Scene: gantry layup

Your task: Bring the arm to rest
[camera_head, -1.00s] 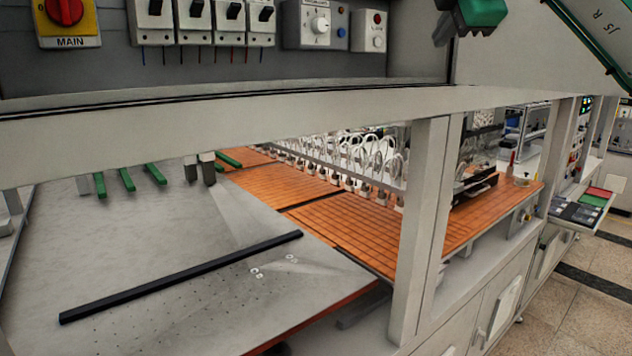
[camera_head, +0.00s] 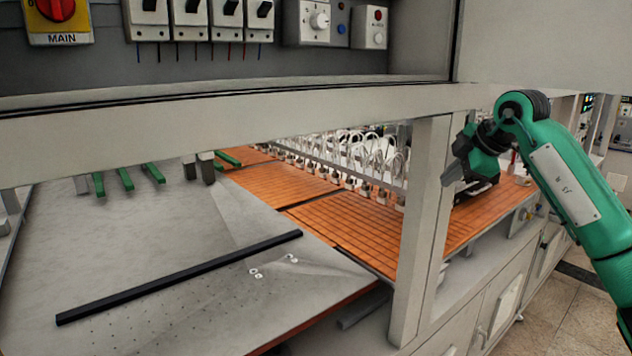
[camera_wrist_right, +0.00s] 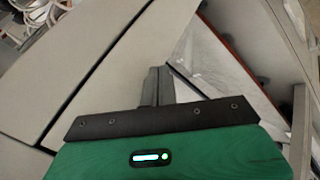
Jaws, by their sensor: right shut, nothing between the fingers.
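My right arm (camera_head: 565,172) is green and comes in from the right edge in the head view, bent at a joint near the machine's front post. My left gripper is in neither view.
A light grey post (camera_head: 421,230) and a long crossbeam (camera_head: 230,115) frame the machine's front. Behind them are a grey table (camera_head: 130,240) with a black bar (camera_head: 180,277) and orange slatted panels (camera_head: 350,225). A switch panel (camera_head: 100,70) is above. Open floor (camera_head: 555,310) lies at lower right.

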